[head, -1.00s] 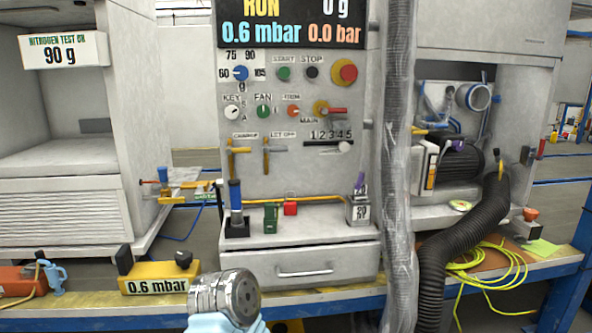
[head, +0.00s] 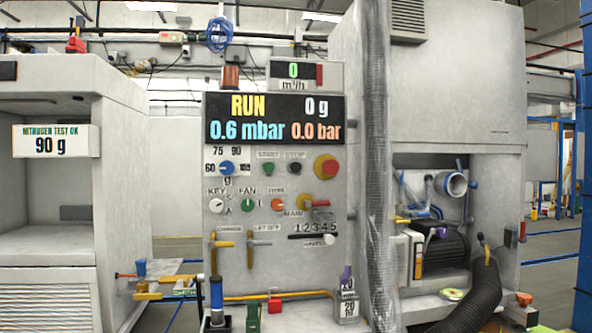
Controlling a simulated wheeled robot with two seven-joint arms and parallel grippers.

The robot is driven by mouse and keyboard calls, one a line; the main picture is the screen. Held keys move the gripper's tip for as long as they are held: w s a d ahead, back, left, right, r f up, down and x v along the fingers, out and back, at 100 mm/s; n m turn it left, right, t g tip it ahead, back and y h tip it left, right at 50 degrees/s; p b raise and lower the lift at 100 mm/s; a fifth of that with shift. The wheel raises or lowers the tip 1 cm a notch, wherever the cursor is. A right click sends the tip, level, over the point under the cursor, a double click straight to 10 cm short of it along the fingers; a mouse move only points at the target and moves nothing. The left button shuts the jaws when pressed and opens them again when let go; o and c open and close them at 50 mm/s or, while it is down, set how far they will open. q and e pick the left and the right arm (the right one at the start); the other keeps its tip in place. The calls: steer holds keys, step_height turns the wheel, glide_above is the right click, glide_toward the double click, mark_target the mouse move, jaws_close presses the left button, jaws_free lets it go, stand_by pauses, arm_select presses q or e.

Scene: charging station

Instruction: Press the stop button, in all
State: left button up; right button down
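The stop button (head: 295,168) is a small black round button under a STOP label, in the upper part of the grey control panel (head: 225,260) in the head view. A green start button (head: 268,168) is to its left, and a large red mushroom button on a yellow base (head: 327,167) is to its right. The display (head: 275,119) above reads RUN, 0 g, 0.6 mbar and 0.0 bar. Neither of my grippers is in the head view.
A transparent hose (head: 378,180) hangs just right of the panel. A black corrugated hose (head: 477,300) curves at the lower right. A grey cabinet (head: 120,200) stands on the left. The space in front of the panel's buttons is clear.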

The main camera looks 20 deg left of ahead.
arm_select(q)
jaws_close()
stand_by(1.5)
